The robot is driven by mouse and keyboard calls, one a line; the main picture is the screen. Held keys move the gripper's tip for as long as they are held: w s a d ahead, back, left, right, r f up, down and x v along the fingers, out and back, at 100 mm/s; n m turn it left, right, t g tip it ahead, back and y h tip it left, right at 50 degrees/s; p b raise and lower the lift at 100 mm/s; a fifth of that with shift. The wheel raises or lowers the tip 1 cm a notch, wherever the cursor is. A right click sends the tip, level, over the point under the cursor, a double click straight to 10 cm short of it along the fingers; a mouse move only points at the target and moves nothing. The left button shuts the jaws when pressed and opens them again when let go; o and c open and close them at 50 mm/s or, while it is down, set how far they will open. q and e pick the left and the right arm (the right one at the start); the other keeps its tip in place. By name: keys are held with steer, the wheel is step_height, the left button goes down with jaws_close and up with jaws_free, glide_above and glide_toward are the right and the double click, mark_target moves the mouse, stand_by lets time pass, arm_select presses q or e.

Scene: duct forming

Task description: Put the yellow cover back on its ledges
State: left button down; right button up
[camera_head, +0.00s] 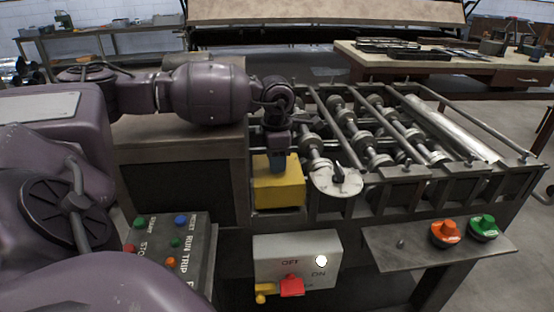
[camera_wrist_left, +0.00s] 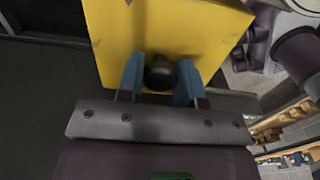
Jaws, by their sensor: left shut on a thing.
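The yellow cover (camera_head: 278,190) is a box-like piece at the front left corner of the roller machine, left of the round white disc. My left gripper (camera_head: 279,160) comes down onto it from above. In the left wrist view, the blue fingers (camera_wrist_left: 160,80) are shut on the black knob (camera_wrist_left: 160,72) of the yellow cover (camera_wrist_left: 165,30). The cover looks roughly level in the head view. The ledges cannot be made out; whether the cover touches them cannot be told. My right gripper is not in view.
The roller machine (camera_head: 400,140) extends right of the cover, with a white disc (camera_head: 337,180) close beside it. A switch box (camera_head: 297,258) is below. A button panel (camera_head: 170,250) is at lower left. Orange and green buttons (camera_head: 465,230) sit on a right-hand shelf.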

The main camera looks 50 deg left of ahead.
arm_select(q)
steer(key=shift+s+d+f, duration=0.15)
steer(key=shift+s+f, duration=0.15)
steer(key=shift+f, duration=0.45)
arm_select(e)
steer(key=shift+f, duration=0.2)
arm_select(q)
steer(key=shift+c, duration=1.5)
jaws_free()
steer(key=shift+f, duration=0.1)
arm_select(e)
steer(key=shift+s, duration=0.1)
arm_select(q)
steer(key=shift+r+p, duration=0.3)
steer(key=shift+r, duration=0.65)
steer(key=shift+w+r+p, duration=0.15)
steer(key=shift+r+p, duration=1.35)
steer(key=shift+r, duration=2.5)
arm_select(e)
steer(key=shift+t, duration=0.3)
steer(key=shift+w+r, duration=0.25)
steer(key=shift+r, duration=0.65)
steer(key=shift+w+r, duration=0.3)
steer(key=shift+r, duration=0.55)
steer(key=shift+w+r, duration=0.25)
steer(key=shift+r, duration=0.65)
arm_select(q)
steer(key=shift+r, duration=0.1)
